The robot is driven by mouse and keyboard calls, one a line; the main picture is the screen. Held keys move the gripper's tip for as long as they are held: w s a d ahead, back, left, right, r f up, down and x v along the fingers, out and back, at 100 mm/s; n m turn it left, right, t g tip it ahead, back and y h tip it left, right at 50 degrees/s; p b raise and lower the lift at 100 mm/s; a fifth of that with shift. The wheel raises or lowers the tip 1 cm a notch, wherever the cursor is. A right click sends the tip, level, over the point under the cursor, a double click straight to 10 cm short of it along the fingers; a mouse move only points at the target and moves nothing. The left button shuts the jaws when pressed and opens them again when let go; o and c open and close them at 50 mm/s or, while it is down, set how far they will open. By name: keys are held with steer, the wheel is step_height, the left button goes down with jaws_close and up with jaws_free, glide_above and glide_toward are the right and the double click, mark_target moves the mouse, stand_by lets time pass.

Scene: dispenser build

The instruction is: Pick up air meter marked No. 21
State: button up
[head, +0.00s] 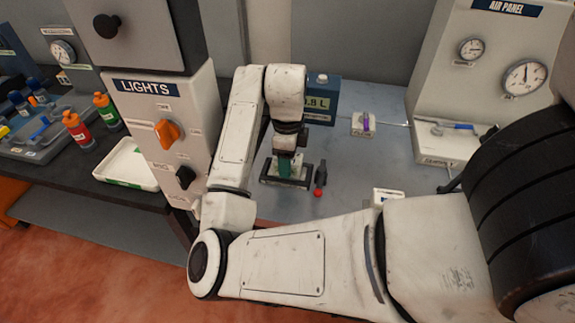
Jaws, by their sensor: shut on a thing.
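My gripper (287,162) points down over the grey bench top, left of its middle. It is shut on a small green thing (285,171) that stands at a dark rectangular holder with a pale front edge (270,181). I cannot tell whether the green thing is clear of the holder. The jaws hide part of it, and no number can be read on it, so I cannot tell whether it is the air meter marked No. 21. Two round gauges sit on the air panel (445,75) at the right: a smaller one (471,48) and a larger one (525,78).
A blue box with a display (322,100) stands behind my gripper. A small purple-and-white block (363,124) is farther right. The lights cabinet (165,130) stands close on the left. Bare bench (350,160) lies between.

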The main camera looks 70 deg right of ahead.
steer(key=c, duration=0.3)
steer(key=shift+r, duration=0.15)
